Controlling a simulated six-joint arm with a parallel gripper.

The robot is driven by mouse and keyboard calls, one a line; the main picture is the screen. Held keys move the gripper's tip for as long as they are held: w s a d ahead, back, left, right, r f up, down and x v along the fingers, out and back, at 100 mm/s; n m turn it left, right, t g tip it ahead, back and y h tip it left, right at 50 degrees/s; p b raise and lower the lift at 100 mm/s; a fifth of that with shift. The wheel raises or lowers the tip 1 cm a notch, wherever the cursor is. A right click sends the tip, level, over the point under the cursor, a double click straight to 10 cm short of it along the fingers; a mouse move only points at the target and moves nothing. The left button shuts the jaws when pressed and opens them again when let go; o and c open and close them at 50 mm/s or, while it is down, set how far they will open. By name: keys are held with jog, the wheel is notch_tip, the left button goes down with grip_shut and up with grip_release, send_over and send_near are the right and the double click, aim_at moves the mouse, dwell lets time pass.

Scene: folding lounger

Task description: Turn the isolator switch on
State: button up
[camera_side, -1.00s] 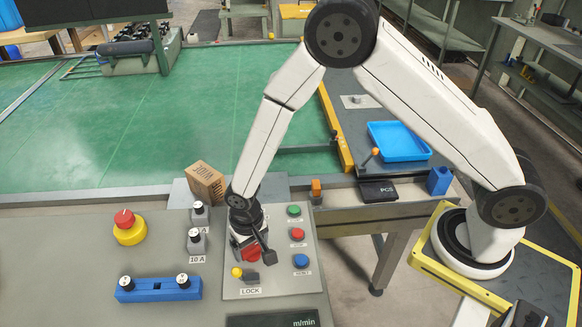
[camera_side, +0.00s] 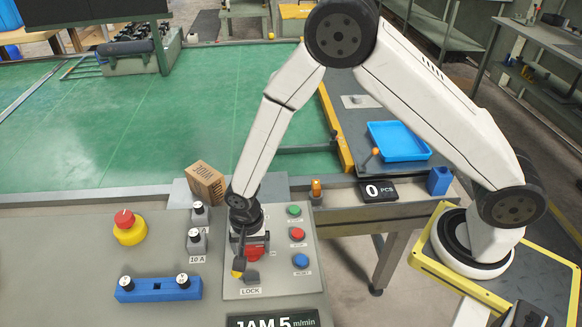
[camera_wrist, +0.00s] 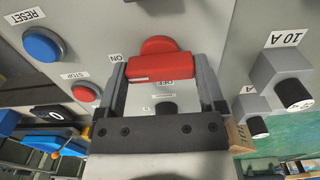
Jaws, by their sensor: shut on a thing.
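The isolator switch is a red handle (camera_side: 256,253) on the grey control panel, partly hidden by my gripper in the side view. In the wrist view the red handle (camera_wrist: 158,66) lies across between my two fingers, its left end by the ON label (camera_wrist: 115,57). The OFF label (camera_wrist: 163,84) is just below the handle. My gripper (camera_side: 249,257) points down at the panel and is shut on the handle. A yellow-tipped lock part (camera_side: 238,273) is close beside the fingers, above the LOCK label.
Green (camera_side: 294,211), red (camera_side: 297,234) and blue (camera_side: 301,261) buttons stand right of the switch. Grey fuse holders (camera_side: 197,240), a yellow-red emergency stop (camera_side: 128,227) and a blue bar (camera_side: 158,288) are to the left.

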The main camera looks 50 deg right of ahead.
aim_at(252, 247)
jog(key=o, duration=1)
jog(key=shift+c, duration=0.2)
jog(key=shift+r, duration=3.95)
jog(key=s+d+r+n+t, duration=0.1)
jog(key=s+d+r+n, duration=0.3)
jog(key=d, duration=0.4)
jog(key=s+d+r+n+t, duration=0.1)
jog(key=s+d+r+n, duration=0.4)
jog(key=d, duration=0.3)
jog(key=shift+s+d+t, duration=0.2)
jog(key=shift+d+t, duration=0.1)
